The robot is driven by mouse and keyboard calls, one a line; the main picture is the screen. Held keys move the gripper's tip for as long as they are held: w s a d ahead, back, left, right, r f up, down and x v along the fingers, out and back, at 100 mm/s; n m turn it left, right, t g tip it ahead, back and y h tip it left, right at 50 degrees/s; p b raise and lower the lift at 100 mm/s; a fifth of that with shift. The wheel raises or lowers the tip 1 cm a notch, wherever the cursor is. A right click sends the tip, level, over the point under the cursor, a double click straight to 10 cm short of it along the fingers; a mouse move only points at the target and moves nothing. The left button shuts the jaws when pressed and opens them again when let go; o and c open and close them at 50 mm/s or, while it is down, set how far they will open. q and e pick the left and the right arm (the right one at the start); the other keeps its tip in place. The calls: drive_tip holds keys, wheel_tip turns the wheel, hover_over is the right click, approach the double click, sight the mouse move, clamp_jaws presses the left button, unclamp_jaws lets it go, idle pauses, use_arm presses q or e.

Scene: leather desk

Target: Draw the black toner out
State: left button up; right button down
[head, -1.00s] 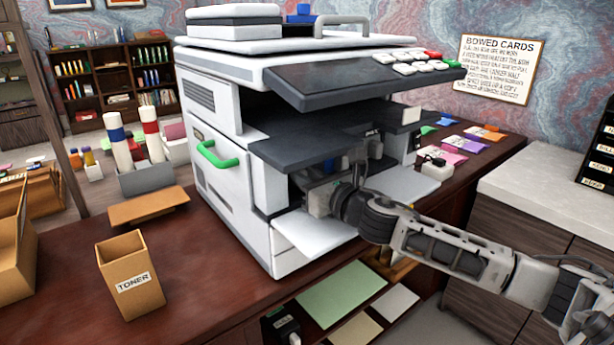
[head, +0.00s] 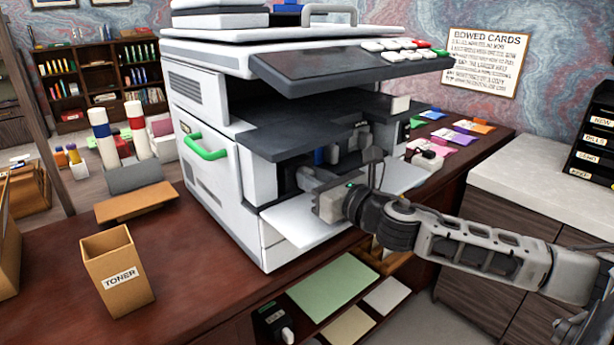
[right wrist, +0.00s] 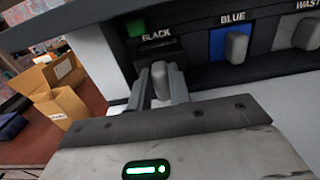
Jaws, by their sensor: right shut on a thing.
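The black toner shows in the right wrist view as a dark front under the "BLACK" label, with a grey handle (right wrist: 160,79). It sits in the leftmost slot of the copier's open bay. My right gripper (right wrist: 158,88) is shut on that handle, one finger on each side. In the head view my right gripper (head: 308,180) reaches into the bay from the right, and the black toner is hidden in shadow behind it. The copier (head: 215,105) stands on the desk with its front flap (head: 290,228) folded down. My left gripper is not in view.
The blue toner (right wrist: 231,44) sits right of the black one, then a waste unit (right wrist: 305,33). A cardboard box marked "TONER" (head: 118,270) stands open on the desk (head: 205,300), left of the copier. A dark overhang (head: 290,130) covers the bay from above.

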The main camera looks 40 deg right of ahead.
drive_tip(key=shift+s+f, duration=0.1)
drive_tip(key=shift+s, duration=1.35)
drive_tip(key=shift+s+p, duration=0.35)
drive_tip(key=shift+s, duration=0.3)
drive_tip(key=shift+s+d+p, duration=0.2)
drive_tip(key=shift+s+p, duration=0.4)
drive_tip(key=shift+s, duration=0.6)
drive_tip(key=shift+s+d+p, duration=0.15)
drive_tip(key=shift+s+p, duration=0.45)
drive_tip(key=shift+s, duration=0.55)
drive_tip(key=s+d, duration=0.1)
drive_tip(key=s, duration=1.5)
drive_tip(key=shift+s+b, duration=0.25)
drive_tip(key=shift+b, duration=0.05)
